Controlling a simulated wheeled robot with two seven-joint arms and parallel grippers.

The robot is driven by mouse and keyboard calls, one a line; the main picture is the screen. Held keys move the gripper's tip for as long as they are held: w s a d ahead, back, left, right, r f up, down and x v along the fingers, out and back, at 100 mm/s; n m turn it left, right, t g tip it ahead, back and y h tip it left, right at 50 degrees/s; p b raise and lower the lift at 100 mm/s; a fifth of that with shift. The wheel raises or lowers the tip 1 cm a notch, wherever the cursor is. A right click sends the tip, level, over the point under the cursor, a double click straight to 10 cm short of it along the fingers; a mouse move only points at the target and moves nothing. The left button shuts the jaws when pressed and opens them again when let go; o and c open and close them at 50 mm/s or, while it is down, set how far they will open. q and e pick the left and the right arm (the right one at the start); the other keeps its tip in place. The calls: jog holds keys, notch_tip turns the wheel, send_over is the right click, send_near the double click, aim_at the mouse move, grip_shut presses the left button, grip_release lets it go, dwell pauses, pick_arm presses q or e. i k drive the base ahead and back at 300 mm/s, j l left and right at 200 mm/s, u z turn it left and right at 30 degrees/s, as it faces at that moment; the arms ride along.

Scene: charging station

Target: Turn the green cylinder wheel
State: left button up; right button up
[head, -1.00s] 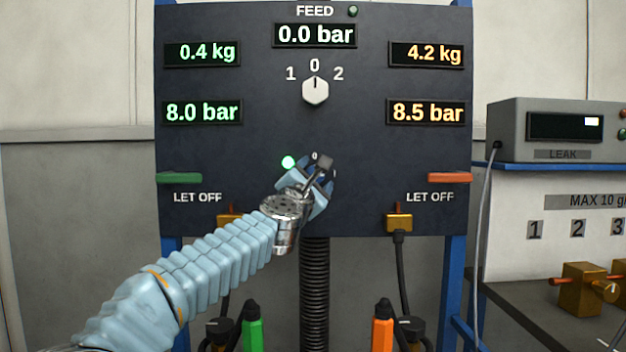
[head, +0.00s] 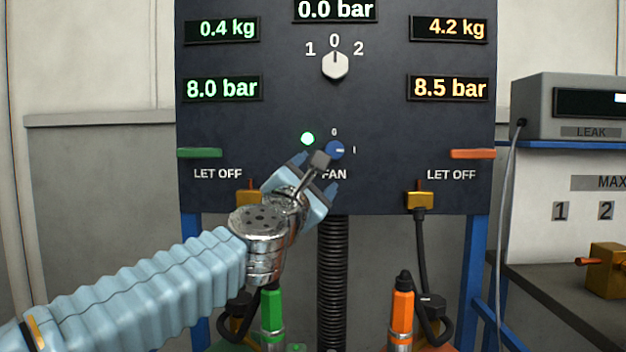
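The green cylinder (head: 271,312) stands low in the head view, below the panel and left of the black hose. My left gripper (head: 318,174) is in front of the panel just below the blue FAN knob (head: 337,150). My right gripper is not in view.
The dark panel (head: 380,120) carries LET OFF levers and a white selector (head: 335,66) at 0.

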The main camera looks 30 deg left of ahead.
aim_at(237, 307)
jog(key=k+l, duration=0.2)
jog(key=k, duration=0.3)
jog(key=k+l, duration=0.2)
jog(key=k, duration=0.25)
jog(key=k+l, duration=0.15)
jog(key=k, duration=0.35)
